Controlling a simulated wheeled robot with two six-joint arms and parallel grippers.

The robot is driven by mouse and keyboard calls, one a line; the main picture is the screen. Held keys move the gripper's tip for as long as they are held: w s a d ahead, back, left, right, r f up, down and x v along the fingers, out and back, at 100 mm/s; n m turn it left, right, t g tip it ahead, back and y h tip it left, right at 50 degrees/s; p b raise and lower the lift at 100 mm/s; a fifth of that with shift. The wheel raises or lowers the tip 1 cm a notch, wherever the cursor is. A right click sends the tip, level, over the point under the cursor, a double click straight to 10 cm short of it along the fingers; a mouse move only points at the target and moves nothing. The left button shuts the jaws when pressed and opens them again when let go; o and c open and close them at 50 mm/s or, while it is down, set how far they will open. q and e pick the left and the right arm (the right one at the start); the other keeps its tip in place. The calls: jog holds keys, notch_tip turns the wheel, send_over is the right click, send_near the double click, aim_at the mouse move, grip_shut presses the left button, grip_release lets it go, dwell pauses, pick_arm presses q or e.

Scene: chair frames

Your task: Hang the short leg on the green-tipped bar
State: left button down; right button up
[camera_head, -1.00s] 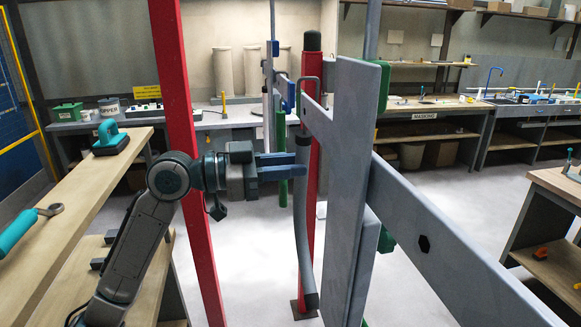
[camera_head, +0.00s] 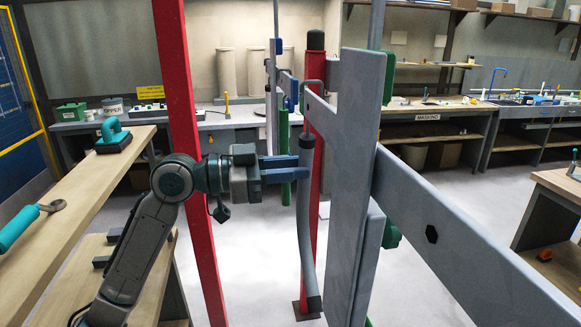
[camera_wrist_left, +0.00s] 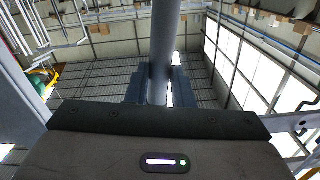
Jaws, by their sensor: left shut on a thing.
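In the left wrist view the tube (camera_wrist_left: 165,35) stands between the fingers. The hook is close to the end of a grey bar (camera_head: 322,116); I cannot tell whether it touches. Green pieces (camera_head: 389,78) show behind the grey upright panel (camera_head: 353,170), which hides much there. My right gripper is out of view.
A red post (camera_head: 180,130) stands left, crossing near my arm. Another red post (camera_head: 316,70) has a dark green cap. A long grey board (camera_head: 450,230) runs to the lower right. A wooden bench (camera_head: 85,190) is at left.

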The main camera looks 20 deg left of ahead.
pick_arm(q)
jog(key=shift+f+b, duration=0.5)
jog(key=shift+f, duration=0.15)
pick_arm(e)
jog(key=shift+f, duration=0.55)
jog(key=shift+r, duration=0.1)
pick_arm(q)
jog(key=c, duration=1.2)
grip_release()
